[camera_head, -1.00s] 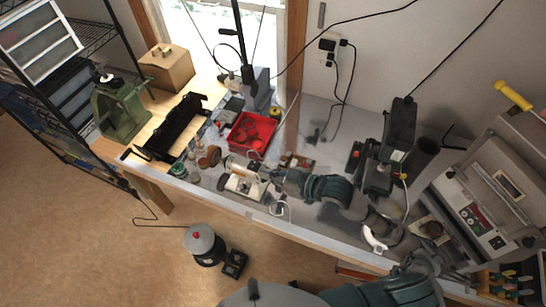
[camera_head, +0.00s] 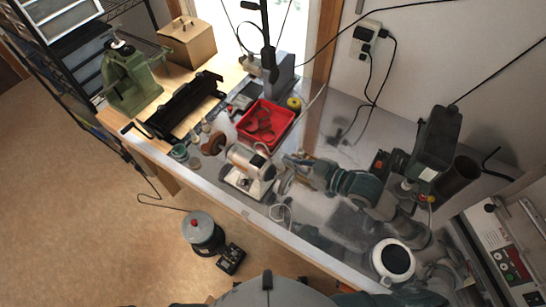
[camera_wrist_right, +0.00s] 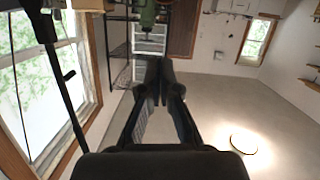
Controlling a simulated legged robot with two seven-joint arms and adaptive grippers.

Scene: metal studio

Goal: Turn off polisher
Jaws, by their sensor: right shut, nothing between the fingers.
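The polisher (camera_head: 247,164) is a cream bench machine on a pale base, near the front edge of the workbench in the head view. A brown wheel (camera_head: 213,144) stands at its left. My right gripper (camera_head: 287,168) is just to the right of the polisher, at the end of the dark teal arm coming from the right. Whether it touches the polisher I cannot tell. In the right wrist view, its dark fingers (camera_wrist_right: 163,88) are together with nothing between them, and the polisher does not show. The polisher's switch is too small to make out. My left gripper is not in view.
A red tray (camera_head: 287,118) stands behind the polisher. A dark upright machine (camera_head: 436,142) stands at the right. A grey canister (camera_head: 202,233) is on the floor.

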